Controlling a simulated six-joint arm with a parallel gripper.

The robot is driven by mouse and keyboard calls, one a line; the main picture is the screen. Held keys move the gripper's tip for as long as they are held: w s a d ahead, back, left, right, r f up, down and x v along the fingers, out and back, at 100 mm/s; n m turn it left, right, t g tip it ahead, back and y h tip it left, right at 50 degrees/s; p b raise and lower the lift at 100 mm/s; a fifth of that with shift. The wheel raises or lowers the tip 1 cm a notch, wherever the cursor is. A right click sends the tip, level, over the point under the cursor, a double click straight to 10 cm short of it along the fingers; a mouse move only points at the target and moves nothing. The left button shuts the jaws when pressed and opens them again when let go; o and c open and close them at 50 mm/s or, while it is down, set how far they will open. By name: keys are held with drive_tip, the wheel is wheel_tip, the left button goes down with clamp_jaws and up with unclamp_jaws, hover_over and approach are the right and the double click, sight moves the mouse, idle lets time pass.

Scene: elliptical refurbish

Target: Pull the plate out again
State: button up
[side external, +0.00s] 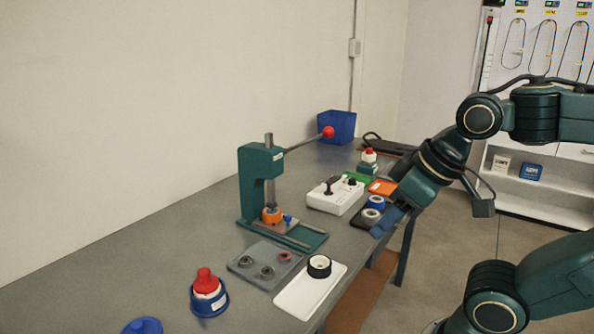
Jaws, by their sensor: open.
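A green press (252,185) with a red-balled lever (328,132) stands on the grey table. A metal sliding plate (270,226) lies on the press base, with a small blue knob (288,219). An orange ring-shaped part (271,215) sits at the back of the plate, under the press column. My gripper (384,226) is at the table's right edge, right of the press and apart from the plate and knob. Its fingers are small here and partly merge with the blue items behind them; it is open, and I see nothing held.
Blue and white rings (375,202) lie beside my gripper. A grey tray (240,262) with small parts and a white tray (295,298) with a black ring lie in front. A red-topped blue holder (208,300) stands front left.

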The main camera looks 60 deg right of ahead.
drive_tip(key=shift+c, duration=0.7)
drive_tip(key=m+g+h, duration=0.2)
drive_tip(key=m, duration=0.3)
hover_over(288, 217)
drive_tip(key=s+a, duration=0.2)
drive_tip(key=s, duration=0.3)
wheel_tip(288, 217, down, 6)
drive_tip(key=shift+s, duration=0.2)
drive_tip(key=shift+f, duration=0.2)
drive_tip(key=shift+n+t, duration=0.3)
drive_tip(key=shift+x, duration=6.75)
drive_tip(key=shift+a, duration=0.2)
